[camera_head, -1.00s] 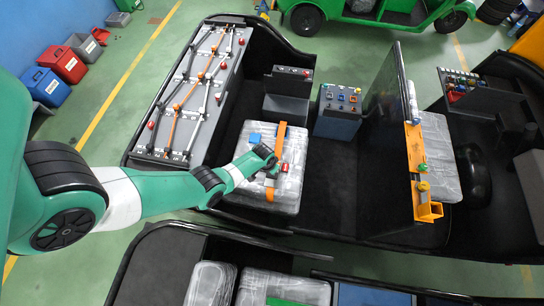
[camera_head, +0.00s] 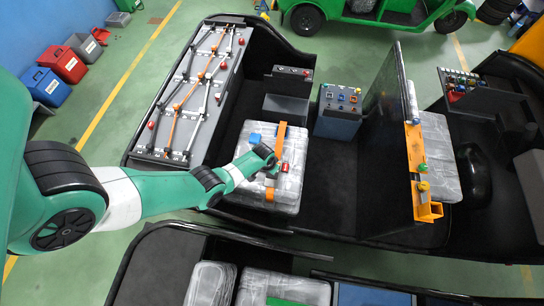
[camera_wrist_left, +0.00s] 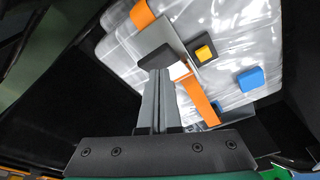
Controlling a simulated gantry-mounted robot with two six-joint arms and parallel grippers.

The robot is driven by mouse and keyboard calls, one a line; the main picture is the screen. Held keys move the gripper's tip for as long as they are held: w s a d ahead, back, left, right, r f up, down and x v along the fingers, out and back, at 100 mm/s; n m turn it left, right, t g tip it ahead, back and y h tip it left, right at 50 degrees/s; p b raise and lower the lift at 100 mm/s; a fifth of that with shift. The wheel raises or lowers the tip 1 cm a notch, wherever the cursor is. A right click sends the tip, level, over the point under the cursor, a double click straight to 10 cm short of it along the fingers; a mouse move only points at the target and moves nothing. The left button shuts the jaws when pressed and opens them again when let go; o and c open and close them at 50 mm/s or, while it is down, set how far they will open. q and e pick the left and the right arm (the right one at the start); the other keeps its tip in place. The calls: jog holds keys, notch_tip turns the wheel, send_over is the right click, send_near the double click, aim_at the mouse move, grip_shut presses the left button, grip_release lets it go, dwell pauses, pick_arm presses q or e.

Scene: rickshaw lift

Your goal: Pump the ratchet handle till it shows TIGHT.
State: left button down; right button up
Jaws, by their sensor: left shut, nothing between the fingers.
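The orange strap (camera_head: 281,134) runs over a grey, film-wrapped load (camera_head: 290,195) on the vehicle floor. In the left wrist view the strap (camera_wrist_left: 201,100) passes a grey metal ratchet piece (camera_wrist_left: 185,40) with a yellow-orange block (camera_wrist_left: 204,53) beside it. No TIGHT marking is legible. My left gripper (camera_head: 272,166) is over the load by the strap. It also shows in the left wrist view (camera_wrist_left: 156,58), shut and empty, with its fingertips at the ratchet piece; contact cannot be told. The fingers hide part of the ratchet. My right gripper is not in view.
A blue block (camera_head: 255,138) and a red piece (camera_head: 285,167) sit on the load. A control box (camera_head: 338,110) stands to its right and a slanted panel (camera_head: 190,100) to its left. A dark upright partition (camera_head: 385,100) stands farther right.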

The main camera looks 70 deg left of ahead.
pick_arm(q)
jog(key=shift+f, duration=0.1)
jog(key=shift+f+b, duration=2.5)
jog(key=shift+b, duration=0.15)
notch_tip(320, 180, up, 9)
jog(key=p, duration=0.9)
jog(key=shift+f, duration=0.15)
